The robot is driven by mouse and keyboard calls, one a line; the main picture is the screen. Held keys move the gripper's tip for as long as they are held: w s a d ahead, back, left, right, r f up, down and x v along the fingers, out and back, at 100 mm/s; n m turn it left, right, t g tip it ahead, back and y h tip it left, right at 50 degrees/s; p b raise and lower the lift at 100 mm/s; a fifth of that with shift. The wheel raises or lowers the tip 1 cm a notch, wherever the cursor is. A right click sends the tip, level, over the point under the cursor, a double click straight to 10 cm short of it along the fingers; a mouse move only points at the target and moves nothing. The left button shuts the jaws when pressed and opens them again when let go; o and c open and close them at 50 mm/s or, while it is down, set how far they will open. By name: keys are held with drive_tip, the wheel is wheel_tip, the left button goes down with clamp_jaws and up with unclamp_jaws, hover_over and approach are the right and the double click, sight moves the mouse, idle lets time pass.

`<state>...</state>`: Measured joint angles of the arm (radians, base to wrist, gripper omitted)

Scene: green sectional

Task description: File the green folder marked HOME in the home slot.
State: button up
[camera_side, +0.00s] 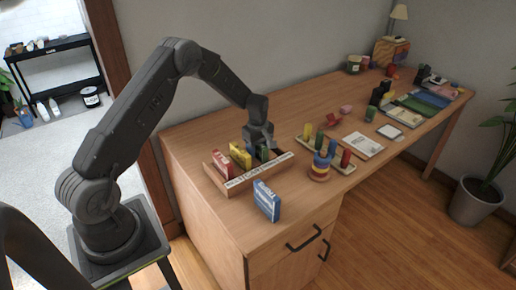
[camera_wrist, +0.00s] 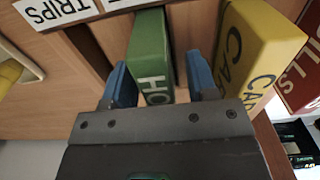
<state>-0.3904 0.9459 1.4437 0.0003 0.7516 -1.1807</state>
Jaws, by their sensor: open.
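The green folder (camera_side: 264,154) stands upright in the wooden sorter (camera_side: 213,178), to the right of the yellow folder. In the wrist view the green folder (camera_wrist: 150,50) shows the letters HO; the rest of its marking is hidden by my gripper. My gripper (camera_wrist: 160,82) is open, with one blue fingertip on each side of the green folder. A narrow gap shows beside the folder. In the side view my gripper (camera_side: 260,143) is over the sorter and partly covers the folder. The front label strip (camera_side: 260,171) is too small to read in full there.
A yellow folder (camera_side: 240,157) and a red folder (camera_side: 222,164) stand left of the green one. A blue folder (camera_side: 266,201) stands on the desk before the sorter.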

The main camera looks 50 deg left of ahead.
drive_tip(key=s+d+r+m+t, duration=0.1)
drive_tip(key=s+d+r+m, duration=0.15)
drive_tip(key=r, duration=0.85)
drive_tip(key=s+d+r+m, duration=0.1)
drive_tip(key=d+r, duration=0.2)
drive_tip(key=r, duration=0.8)
drive_tip(key=s+d+r+m+t, duration=0.2)
drive_tip(key=s+d+r+m, duration=0.35)
drive_tip(key=s, duration=0.25)
drive_tip(key=s+d+r+m+t, duration=0.1)
drive_tip(key=s+d+r+m, duration=0.3)
drive_tip(key=s+d, duration=0.3)
drive_tip(key=s+d+f+m+t, duration=0.1)
drive_tip(key=s+m, duration=0.4)
drive_tip(key=s, duration=0.5)
drive_tip(key=shift+s+d+f+t, duration=0.3)
drive_tip(key=shift+s+d+f, duration=0.05)
drive_tip(key=shift+d+f, duration=0.2)
idle(2.8)
